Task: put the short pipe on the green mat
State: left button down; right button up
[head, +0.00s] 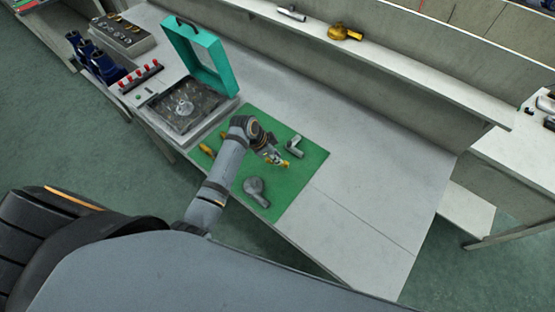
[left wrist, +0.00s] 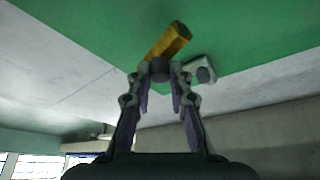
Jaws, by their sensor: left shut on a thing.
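The green mat (head: 292,186) lies on the grey bench; it also fills the top of the left wrist view (left wrist: 245,35). My left gripper (head: 276,158) is over the mat, its fingertips (left wrist: 160,72) shut on a short yellow pipe (left wrist: 170,42). The pipe shows small at the fingertips in the head view (head: 285,164). Its held end looks dark and is partly hidden by the fingers. I cannot tell whether the pipe touches the mat. My right gripper is not in view.
On the mat, a grey pipe fitting (head: 295,147) lies close beside the gripper, a grey pump part (head: 254,187) nearer, and a yellow part (head: 207,150) at left. An open teal-lidded case (head: 197,52) stands left. A shelf (head: 390,58) runs behind. The bench's right part is clear.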

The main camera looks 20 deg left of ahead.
pick_arm(q)
jog(key=shift+w+d+f, duration=0.15)
jog(key=shift+d+f, duration=0.05)
jog(key=shift+f, duration=0.05)
notch_tip(320, 180, down, 3)
jog(key=shift+d+r, duration=0.1)
jog(key=shift+r, duration=0.1)
jog(key=shift+f, duration=0.4)
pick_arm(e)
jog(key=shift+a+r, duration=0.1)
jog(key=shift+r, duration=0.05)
pick_arm(q)
jog(key=c, duration=1.2)
grip_release()
jog(key=shift+f, duration=0.1)
jog(key=shift+r, duration=0.25)
jog(key=v, duration=1.2)
jog(key=shift+f+b, duration=0.1)
jog(key=shift+b, duration=0.3)
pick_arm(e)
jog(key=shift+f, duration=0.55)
